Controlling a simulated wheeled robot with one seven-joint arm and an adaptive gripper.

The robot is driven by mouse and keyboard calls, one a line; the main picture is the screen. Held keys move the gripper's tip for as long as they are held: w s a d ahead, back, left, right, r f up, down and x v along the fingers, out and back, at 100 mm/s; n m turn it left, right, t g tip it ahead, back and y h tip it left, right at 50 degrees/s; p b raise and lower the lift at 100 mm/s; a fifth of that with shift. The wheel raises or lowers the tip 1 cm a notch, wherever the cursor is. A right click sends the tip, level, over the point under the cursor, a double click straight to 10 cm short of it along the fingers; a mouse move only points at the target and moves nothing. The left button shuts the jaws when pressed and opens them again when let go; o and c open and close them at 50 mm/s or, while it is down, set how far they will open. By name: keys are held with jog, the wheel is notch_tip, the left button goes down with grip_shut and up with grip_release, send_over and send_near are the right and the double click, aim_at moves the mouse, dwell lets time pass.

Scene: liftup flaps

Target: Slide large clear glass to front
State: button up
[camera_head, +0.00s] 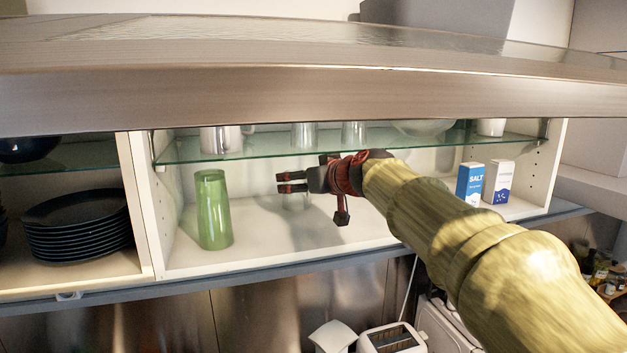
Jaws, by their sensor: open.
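Two more clear glasses, one on the left (304,137) and one on the right (354,134), stand on the glass shelf above. I cannot tell for sure which is the large one. My gripper (281,183) reaches into the lower compartment from the right, its fingers pointing left. It is open, with nothing seen between the fingers.
A green glass (213,210) stands to the left. A blue salt box (470,184) and a white box (498,182) stand at the right. The glass shelf (260,148) is close above my gripper, and the raised flap (300,85) hangs over the opening. Dark plates (78,222) fill the left compartment.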

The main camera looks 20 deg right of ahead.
jog(key=shift+p+x, duration=0.35)
jog(key=shift+x, duration=1.95)
jog(key=shift+f, duration=0.1)
jog(key=shift+c, duration=1.3)
jog(key=c, duration=1.1)
jog(key=shift+c, duration=0.3)
